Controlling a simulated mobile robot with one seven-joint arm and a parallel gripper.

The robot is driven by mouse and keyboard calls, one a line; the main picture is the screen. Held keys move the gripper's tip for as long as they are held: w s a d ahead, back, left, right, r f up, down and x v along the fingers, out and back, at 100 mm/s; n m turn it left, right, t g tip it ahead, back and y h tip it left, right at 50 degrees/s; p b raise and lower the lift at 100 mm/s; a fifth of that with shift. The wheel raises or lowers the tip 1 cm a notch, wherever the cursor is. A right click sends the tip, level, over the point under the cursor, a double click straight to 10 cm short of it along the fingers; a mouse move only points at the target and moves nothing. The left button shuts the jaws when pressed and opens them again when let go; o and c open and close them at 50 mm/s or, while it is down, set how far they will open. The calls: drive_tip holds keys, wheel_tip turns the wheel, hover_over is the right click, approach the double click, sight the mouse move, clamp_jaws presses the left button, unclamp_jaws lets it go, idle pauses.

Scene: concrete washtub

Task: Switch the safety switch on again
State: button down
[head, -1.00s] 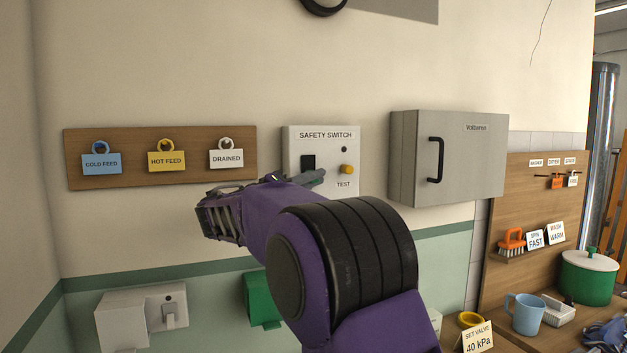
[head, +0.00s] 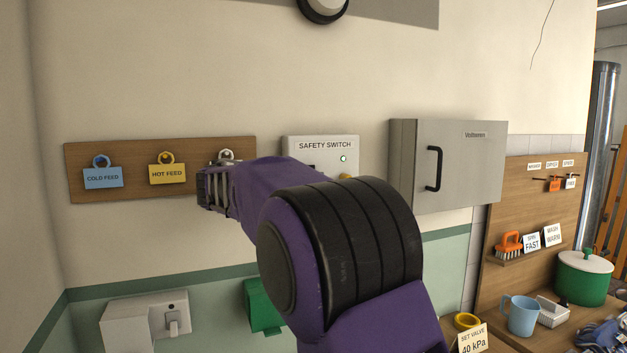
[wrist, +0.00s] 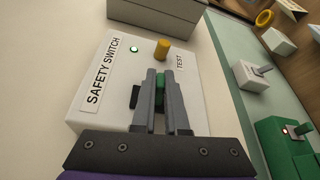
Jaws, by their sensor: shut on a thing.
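The white safety switch box (head: 351,146) hangs on the wall, its lower part hidden by my arm in the head view. In the wrist view its face (wrist: 98,108) fills the middle, with a lit green lamp (wrist: 134,49) and a yellow test button (wrist: 161,48). A black part of the switch (wrist: 134,97) shows beside the left finger. My gripper (wrist: 160,75) is at the box's face, with its fingers shut on a green piece (wrist: 159,88), seemingly the switch lever. The fingers partly hide it. In the head view the fingertips are hidden behind my arm.
A wooden board (head: 75,159) with coloured tags is left of the box. A grey cabinet (head: 472,170) with a black handle is close on the right. Below are a white socket (head: 128,325) and a green box (head: 258,308).

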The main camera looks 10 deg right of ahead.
drive_tip(key=shift+w+r+n+g, duration=0.1)
drive_tip(key=shift+r+n+g, duration=0.15)
drive_tip(key=shift+n, duration=0.35)
drive_tip(key=shift+w+r+n+g, duration=0.1)
drive_tip(key=shift+n+g, duration=0.15)
drive_tip(key=shift+n, duration=0.35)
drive_tip(key=shift+y, duration=0.3)
drive_tip(key=c, duration=1.2)
unclamp_jaws()
drive_tip(key=v, duration=1.7)
drive_tip(key=shift+s+a+r, duration=0.1)
drive_tip(key=shift+s+a, duration=0.1)
drive_tip(key=shift+a, duration=0.05)
